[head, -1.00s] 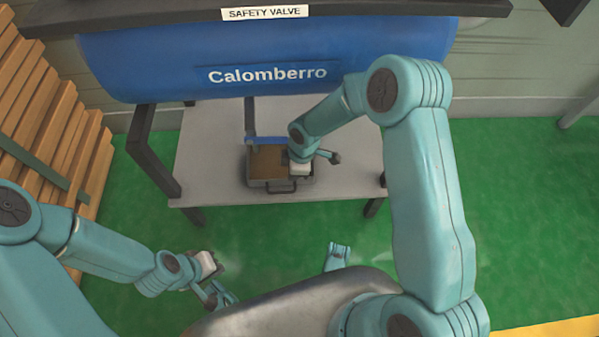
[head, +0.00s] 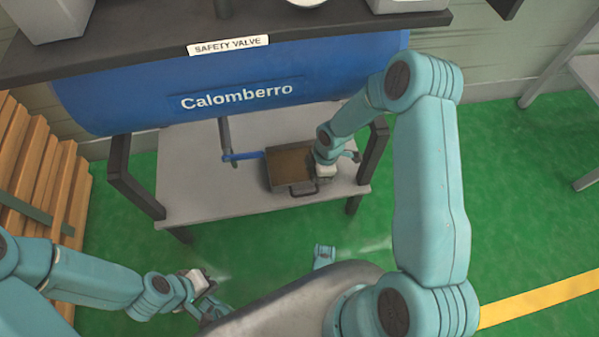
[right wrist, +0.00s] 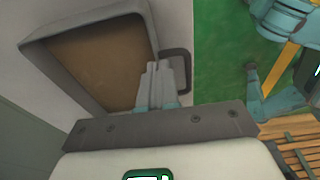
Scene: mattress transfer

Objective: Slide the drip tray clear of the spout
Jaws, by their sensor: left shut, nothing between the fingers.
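The drip tray (head: 281,184) is a grey shallow box with a brown inside and a front handle (head: 303,190). It lies on the grey low table, to the right of the dark vertical spout pipe (head: 228,143). A blue lever (head: 243,156) at the pipe points right, its tip near the tray's left edge. My right gripper (head: 322,180) is at the tray's right front corner. In the right wrist view its fingers (right wrist: 160,83) are close together over the tray's rim (right wrist: 85,98), beside the handle. My left gripper (head: 210,288) is shut and empty, low at the left, away from the table.
The blue Calomberro tank (head: 240,93) and a dark shelf (head: 120,42) hang over the table's back. The grey table (head: 195,200) has black legs and dark side bars. Wooden slats (head: 40,165) stand at the left.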

